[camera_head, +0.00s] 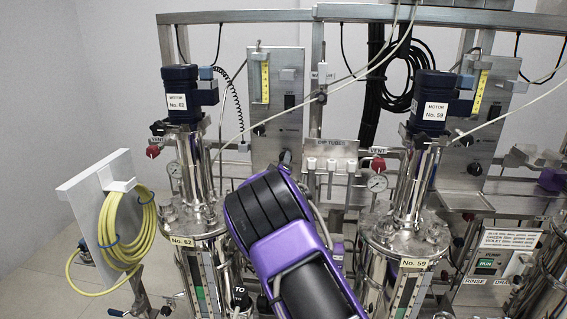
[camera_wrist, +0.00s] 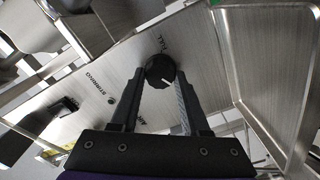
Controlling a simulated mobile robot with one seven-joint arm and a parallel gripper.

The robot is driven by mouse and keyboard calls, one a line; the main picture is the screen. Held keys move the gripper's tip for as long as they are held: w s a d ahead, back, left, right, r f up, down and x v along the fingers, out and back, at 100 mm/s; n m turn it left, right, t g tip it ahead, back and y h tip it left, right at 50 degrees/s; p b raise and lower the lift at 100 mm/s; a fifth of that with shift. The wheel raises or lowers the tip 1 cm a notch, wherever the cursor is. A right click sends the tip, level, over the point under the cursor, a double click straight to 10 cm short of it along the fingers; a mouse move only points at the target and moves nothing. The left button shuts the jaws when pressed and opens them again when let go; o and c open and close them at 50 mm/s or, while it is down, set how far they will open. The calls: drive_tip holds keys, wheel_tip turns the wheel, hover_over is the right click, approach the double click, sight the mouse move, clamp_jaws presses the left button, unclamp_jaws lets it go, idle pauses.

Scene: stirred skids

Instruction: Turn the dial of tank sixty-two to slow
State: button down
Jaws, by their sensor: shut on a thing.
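In the head view, tank sixty-two (camera_head: 198,218) stands left of centre, marked No. 62, with its dark motor (camera_head: 182,100) on top. A grey panel (camera_head: 290,62) with black controls stands behind it to the right. In the wrist view, a round black dial (camera_wrist: 158,70) with a white pointer line sits on a metal panel (camera_wrist: 75,105) lettered STIRRING. My gripper (camera_wrist: 160,82) is shut on this dial, with a finger on each side. The pointer aims toward the lower right of the picture. The smaller lettering is hard to read. My arm hides the gripper's tips in the head view.
Tank fifty-nine (camera_head: 405,245) and its own panel (camera_head: 497,95) stand to the right. A yellow coiled hose (camera_head: 128,228) hangs on a white holder at the left. Pipes, gauges and red vent valves crowd the space around my arm. Open floor shows at the far left.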

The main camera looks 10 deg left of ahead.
drive_tip(key=shift+n, duration=0.3)
drive_tip(key=shift+c, duration=1.9)
unclamp_jaws()
drive_tip(key=s, duration=1.7)
drive_tip(key=shift+s+a+b, duration=0.2)
drive_tip(key=shift+a+b, duration=0.05)
drive_tip(key=shift+b, duration=0.15)
drive_tip(key=shift+r, duration=0.1)
